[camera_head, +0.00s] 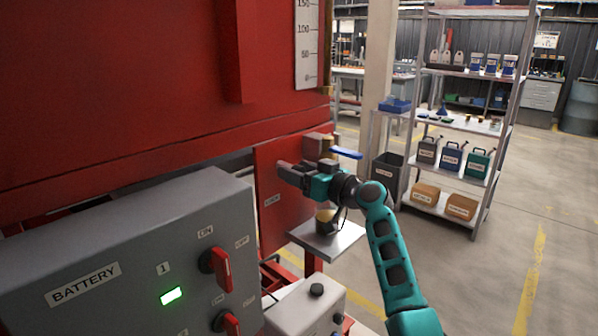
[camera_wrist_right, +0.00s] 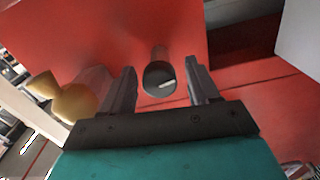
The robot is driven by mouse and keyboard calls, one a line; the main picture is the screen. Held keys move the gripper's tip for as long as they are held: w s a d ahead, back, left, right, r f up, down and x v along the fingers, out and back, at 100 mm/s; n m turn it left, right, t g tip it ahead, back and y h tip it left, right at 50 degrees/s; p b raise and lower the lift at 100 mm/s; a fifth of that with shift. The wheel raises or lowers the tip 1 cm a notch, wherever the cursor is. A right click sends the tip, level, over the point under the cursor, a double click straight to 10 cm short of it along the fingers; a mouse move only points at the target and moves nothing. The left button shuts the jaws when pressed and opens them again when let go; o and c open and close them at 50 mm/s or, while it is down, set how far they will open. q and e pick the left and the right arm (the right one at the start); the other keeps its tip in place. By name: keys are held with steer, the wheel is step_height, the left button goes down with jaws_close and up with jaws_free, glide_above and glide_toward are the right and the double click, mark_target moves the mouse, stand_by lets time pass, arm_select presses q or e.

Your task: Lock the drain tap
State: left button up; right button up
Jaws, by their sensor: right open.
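The drain tap (camera_head: 318,146) sticks out from a red panel (camera_head: 268,170) in the head view, with a blue lever handle (camera_head: 346,153). In the right wrist view a brass-coloured part (camera_wrist_right: 76,102) shows at the left, outside the fingers. My right gripper (camera_head: 284,172) is open in front of the panel, just below the tap. In the wrist view a short red cylinder with a dark round end (camera_wrist_right: 160,80) and a small pale mark sits between the open fingers, apparently not gripped. In the head view the gripper hides this cylinder. My left gripper is out of view.
A grey battery box (camera_head: 130,260) with red switches (camera_head: 216,268) stands at the near left. A small metal shelf (camera_head: 328,240) lies below my gripper. A pale box (camera_head: 305,305) is in front. A shelving rack (camera_head: 460,130) stands behind, with open floor at right.

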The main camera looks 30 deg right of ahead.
steer(key=shift+c, duration=0.2)
steer(key=c, duration=1)
steer(key=m, duration=0.3)
steer(key=m+p, duration=0.1)
steer(key=m, duration=0.1)
steer(key=shift+d+r+m, duration=0.15)
steer(key=shift+r+m, duration=0.05)
steer(key=shift+m, duration=0.2)
steer(key=m+p, duration=0.3)
steer(key=m, duration=0.3)
steer(key=shift+d, duration=0.1)
steer(key=m+p, duration=0.1)
steer(key=m, duration=0.3)
steer(key=shift+f, duration=0.1)
steer(key=shift+m, duration=1.9)
